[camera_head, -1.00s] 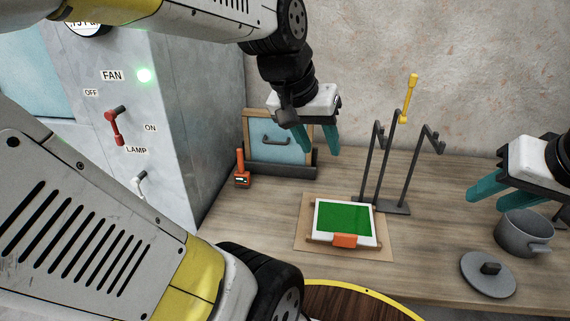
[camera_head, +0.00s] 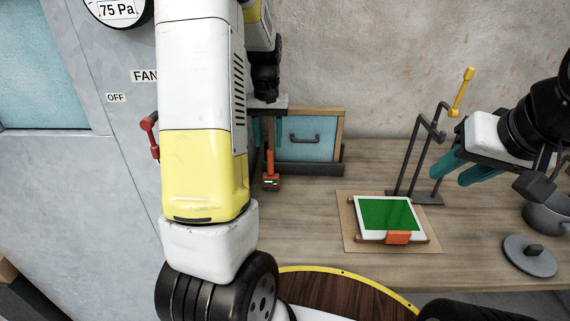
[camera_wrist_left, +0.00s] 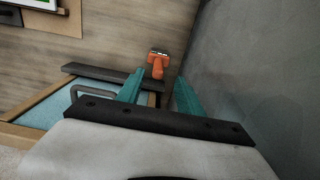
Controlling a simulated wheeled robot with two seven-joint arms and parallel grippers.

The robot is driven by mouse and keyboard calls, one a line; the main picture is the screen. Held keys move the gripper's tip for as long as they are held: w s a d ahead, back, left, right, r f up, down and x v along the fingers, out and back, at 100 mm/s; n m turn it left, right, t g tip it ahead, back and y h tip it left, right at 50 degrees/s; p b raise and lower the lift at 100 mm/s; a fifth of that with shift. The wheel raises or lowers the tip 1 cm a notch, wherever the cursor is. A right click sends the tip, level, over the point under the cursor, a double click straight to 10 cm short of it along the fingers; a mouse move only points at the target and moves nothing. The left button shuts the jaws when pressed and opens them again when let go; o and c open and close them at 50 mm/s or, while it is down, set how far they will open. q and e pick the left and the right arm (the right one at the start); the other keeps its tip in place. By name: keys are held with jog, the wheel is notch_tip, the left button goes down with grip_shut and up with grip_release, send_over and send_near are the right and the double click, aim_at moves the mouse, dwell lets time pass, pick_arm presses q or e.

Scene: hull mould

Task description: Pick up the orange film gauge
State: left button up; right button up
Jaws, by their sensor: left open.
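The orange film gauge (camera_head: 271,170) stands upright on the wooden worktop, close to the grey cabinet wall. It has a slim handle and a wider base with a small display. It also shows in the left wrist view (camera_wrist_left: 157,66), beyond and between the fingertips. My left gripper (camera_head: 263,137) is open, empty and behind the gauge, partly hidden by my own arm in the head view. In the left wrist view its teal fingers (camera_wrist_left: 158,78) are spread apart. My right gripper (camera_head: 450,178) hangs open and empty at the right.
A blue-fronted wooden box (camera_head: 310,150) with a dark ledge stands beside the gauge. The grey cabinet (camera_head: 75,180) bounds the left. A green-screened tablet (camera_head: 388,214), dark stand (camera_head: 415,196), pot (camera_head: 548,216) and lid (camera_head: 530,256) occupy the right.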

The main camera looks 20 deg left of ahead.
aim_at(270, 149)
pick_arm(q)
notch_tip(270, 149, down, 6)
jog(key=shift+w+d, duration=0.1)
jog(key=shift+w, duration=0.05)
grip_shut()
